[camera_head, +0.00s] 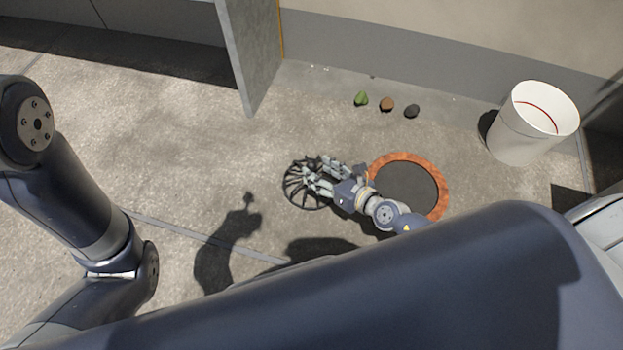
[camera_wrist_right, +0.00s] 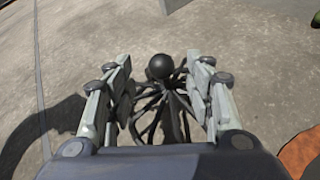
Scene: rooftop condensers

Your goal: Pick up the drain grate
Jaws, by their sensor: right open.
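The drain grate (camera_head: 291,190) is a dark, round, spoked piece on the concrete floor. In the right wrist view the drain grate (camera_wrist_right: 165,105) shows a round black knob at its top, with curved ribs spreading below. My right gripper (camera_head: 317,178) is over the grate. Its fingers (camera_wrist_right: 160,85) are open, one on each side of the grate's middle, and I cannot tell if they touch it. My gripper hides part of the grate in the head view. My left arm is at the left of the head view, but its gripper is out of view.
An orange-rimmed ring with a dark centre (camera_head: 443,190) lies just right of the grate, partly behind my arm. A green lump (camera_head: 361,98), a brown lump (camera_head: 387,104) and a dark lump (camera_head: 411,111) lie near the wall. A white bucket (camera_head: 520,140) stands at right. A grey panel (camera_head: 250,50) stands behind.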

